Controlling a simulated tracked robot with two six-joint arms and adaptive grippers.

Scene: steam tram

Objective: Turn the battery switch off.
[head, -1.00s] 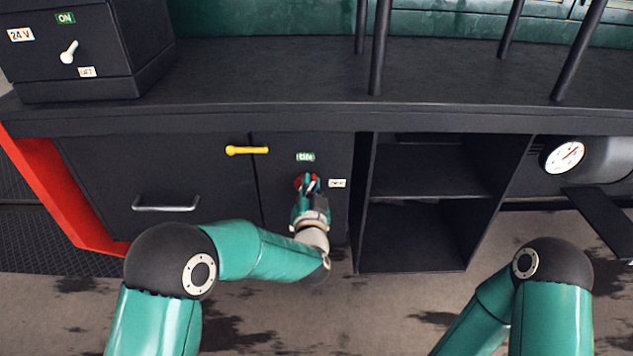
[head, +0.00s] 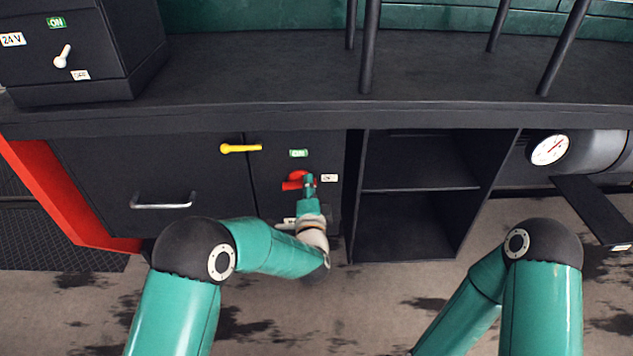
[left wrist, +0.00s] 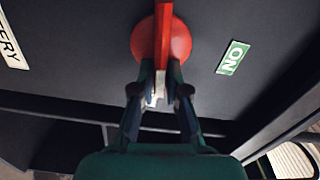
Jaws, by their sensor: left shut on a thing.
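The red battery switch (head: 294,181) is on the dark cabinet front, right of the yellow handle. It has a round red base and a bar handle (left wrist: 163,30). My left gripper (head: 309,182) is at the right side of the switch, its fingers shut on the handle in the left wrist view (left wrist: 161,82). The handle lies level toward the white label (head: 329,178), too small to read, at its right. A green ON label (head: 299,153) is above the switch and also shows in the left wrist view (left wrist: 233,57). My right gripper is out of view.
A black 24 V box (head: 70,55) with a white lever stands on the shelf at the left. A yellow handle (head: 240,148) and a drawer pull (head: 161,205) are left of the switch. Open shelves (head: 415,190) and a round gauge (head: 549,150) are to the right.

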